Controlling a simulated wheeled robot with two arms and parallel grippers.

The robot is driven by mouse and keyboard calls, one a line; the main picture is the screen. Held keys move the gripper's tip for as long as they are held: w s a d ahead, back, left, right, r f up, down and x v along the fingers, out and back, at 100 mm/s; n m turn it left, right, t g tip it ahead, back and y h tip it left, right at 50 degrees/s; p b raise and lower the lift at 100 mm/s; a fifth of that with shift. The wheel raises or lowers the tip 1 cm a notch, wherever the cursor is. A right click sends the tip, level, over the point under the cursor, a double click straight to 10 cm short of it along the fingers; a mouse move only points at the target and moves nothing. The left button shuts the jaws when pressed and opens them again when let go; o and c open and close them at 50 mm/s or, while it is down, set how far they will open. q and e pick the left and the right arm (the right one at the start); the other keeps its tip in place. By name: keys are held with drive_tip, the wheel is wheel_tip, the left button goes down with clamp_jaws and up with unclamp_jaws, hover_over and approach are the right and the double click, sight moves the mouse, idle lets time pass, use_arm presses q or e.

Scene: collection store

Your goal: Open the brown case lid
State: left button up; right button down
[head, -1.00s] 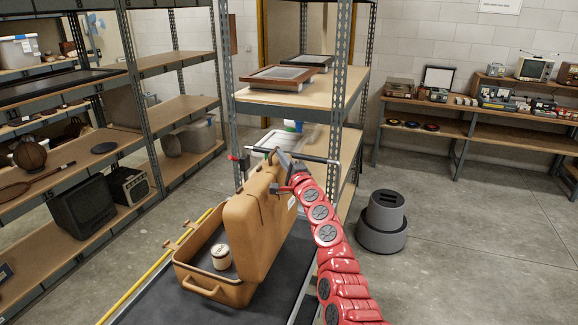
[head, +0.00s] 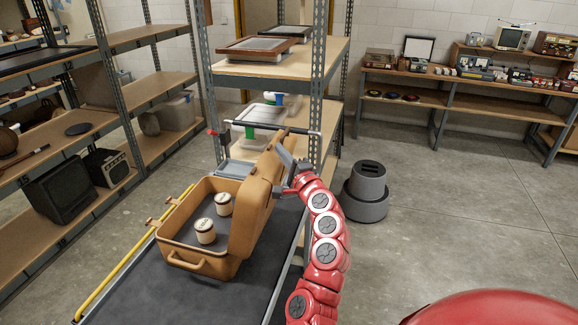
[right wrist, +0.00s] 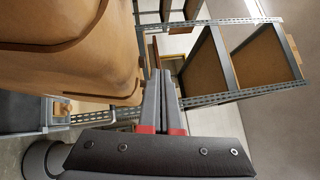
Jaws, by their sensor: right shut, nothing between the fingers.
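The brown case (head: 205,265) lies on a cart's dark top in the head view. Its lid (head: 250,225) stands up, raised steeply on the right side, so the case is open. My left gripper is not in view.
The cart (head: 130,290) has a yellow rail at its left edge and a dark push bar at its far end. A shelf rack (head: 265,77) stands close behind. A grey stepped cylinder (head: 367,190) stands on the floor at right, with open floor beyond.

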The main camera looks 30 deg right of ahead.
drive_tip(key=s, duration=0.3)
drive_tip(key=s+b, duration=0.1)
drive_tip(key=shift+s+a+f, duration=0.15)
drive_tip(key=shift+f, duration=0.25)
